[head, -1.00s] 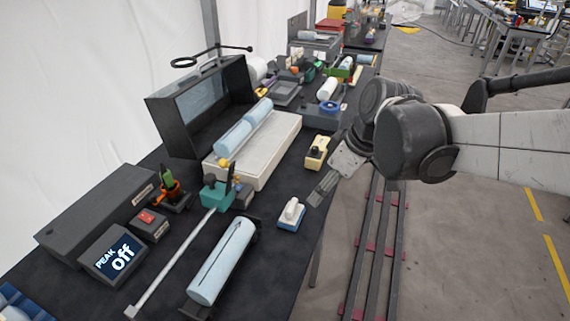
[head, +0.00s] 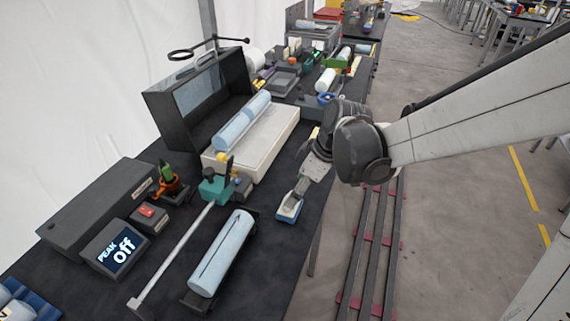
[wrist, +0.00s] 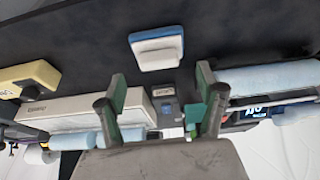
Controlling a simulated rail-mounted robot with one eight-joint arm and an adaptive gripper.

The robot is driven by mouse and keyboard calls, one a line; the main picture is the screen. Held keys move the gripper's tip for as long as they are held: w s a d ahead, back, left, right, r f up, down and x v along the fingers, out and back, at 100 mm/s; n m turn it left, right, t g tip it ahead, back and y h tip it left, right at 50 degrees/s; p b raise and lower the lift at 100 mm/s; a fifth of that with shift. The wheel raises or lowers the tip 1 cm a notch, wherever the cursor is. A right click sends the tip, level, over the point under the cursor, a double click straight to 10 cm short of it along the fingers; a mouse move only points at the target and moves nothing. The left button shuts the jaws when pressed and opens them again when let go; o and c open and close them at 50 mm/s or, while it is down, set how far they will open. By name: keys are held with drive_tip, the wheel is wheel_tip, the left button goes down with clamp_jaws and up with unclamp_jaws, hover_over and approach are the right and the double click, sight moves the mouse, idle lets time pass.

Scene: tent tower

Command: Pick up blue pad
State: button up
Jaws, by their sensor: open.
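The blue pad (head: 287,212) lies on the dark table near its right edge in the head view. It has a blue base and a white upper part. In the wrist view, the pad (wrist: 157,47) is at the top centre, ahead of the fingers and apart from them. My gripper (head: 299,192) is close above the pad in the head view and partly covers it. In the wrist view, the two green-padded fingers of my gripper (wrist: 162,84) are spread with nothing between them.
A light blue cylinder (head: 221,252) lies in a holder left of the pad. A teal clamp on a rail (head: 214,188) and a white box (head: 262,150) with blue rolls stand behind. A yellow block (wrist: 32,78) shows in the wrist view. Dark table around the pad is clear.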

sight(284, 213)
drive_tip(key=shift+x, duration=2.75)
drive_tip(key=shift+w+r, duration=0.1)
drive_tip(key=c, duration=1.2)
drive_tip(key=shift+c, duration=0.2)
drive_tip(key=shift+r, duration=0.1)
